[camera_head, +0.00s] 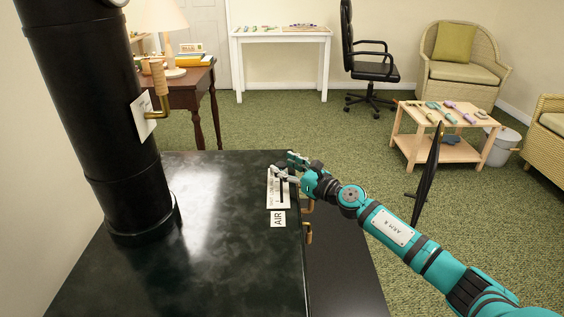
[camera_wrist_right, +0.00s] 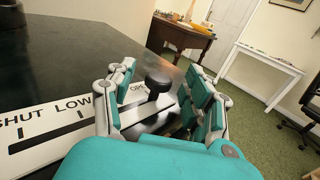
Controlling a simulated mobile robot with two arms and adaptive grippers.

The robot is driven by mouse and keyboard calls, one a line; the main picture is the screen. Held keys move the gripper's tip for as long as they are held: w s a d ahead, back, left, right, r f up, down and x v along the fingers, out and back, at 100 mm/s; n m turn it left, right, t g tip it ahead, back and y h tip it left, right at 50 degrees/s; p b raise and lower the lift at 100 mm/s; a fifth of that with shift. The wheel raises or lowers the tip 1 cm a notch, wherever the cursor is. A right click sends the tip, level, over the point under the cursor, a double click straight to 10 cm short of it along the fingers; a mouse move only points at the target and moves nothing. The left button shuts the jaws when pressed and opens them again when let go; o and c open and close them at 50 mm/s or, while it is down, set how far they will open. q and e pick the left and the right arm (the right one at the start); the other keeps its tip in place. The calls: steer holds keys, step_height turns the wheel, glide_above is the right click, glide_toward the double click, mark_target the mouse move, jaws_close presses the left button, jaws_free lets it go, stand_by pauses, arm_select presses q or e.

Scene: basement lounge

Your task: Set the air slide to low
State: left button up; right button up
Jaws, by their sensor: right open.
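The air slide is a white plate (camera_head: 281,195) on the black stove top, near its right edge, with an AIR label (camera_head: 278,218) beside it. In the wrist view the plate (camera_wrist_right: 48,148) has a dark slot and reads SHUT, LOW and, partly hidden, OPEN. Its black knob (camera_wrist_right: 158,76) stands at the OPEN end of the slot. My right gripper (camera_head: 288,165) is over that far end of the plate. In the wrist view its open fingers (camera_wrist_right: 160,84) stand on both sides of the knob; I cannot tell whether either touches it. My left gripper is out of view.
A thick black flue pipe (camera_head: 98,120) rises at the left, with a brass-and-wood handle (camera_head: 158,82) on it. A brass handle (camera_head: 308,232) sits below the stove's right edge, under my right arm. The stove top (camera_head: 215,260) is otherwise clear.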

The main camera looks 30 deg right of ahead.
steer(key=shift+x, duration=1.05)
jaws_close()
